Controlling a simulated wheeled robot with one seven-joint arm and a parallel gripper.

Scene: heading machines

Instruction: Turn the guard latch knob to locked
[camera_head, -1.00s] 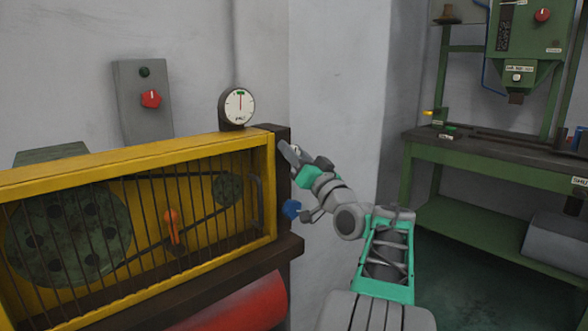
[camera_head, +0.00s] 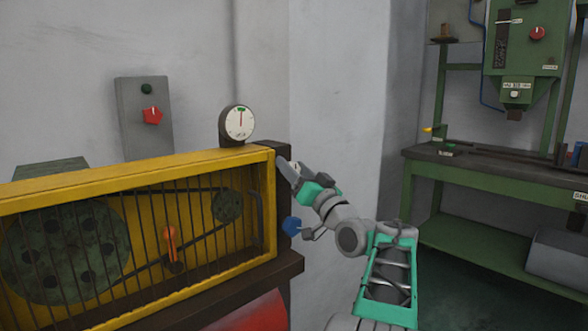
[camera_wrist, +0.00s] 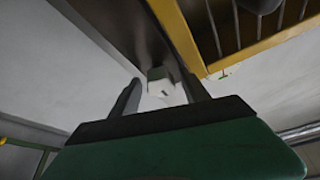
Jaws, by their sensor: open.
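A small pale knob (camera_wrist: 160,84) sits on the dark end face of the yellow-framed guard; I take it to be the latch knob. In the wrist view it lies between the two dark fingers of my gripper (camera_wrist: 160,78), with a gap to each finger. A dark mark shows on its face. In the head view my gripper (camera_head: 288,170) is at the guard's right end, near its upper corner, and is open. The knob is mostly hidden there by the fingers. The yellow guard (camera_head: 130,171) has vertical bars in front of belt pulleys.
A round gauge (camera_head: 238,122) stands on the guard top. A red switch (camera_head: 152,116) is on a grey wall panel. A green bench (camera_head: 480,170) stands at right.

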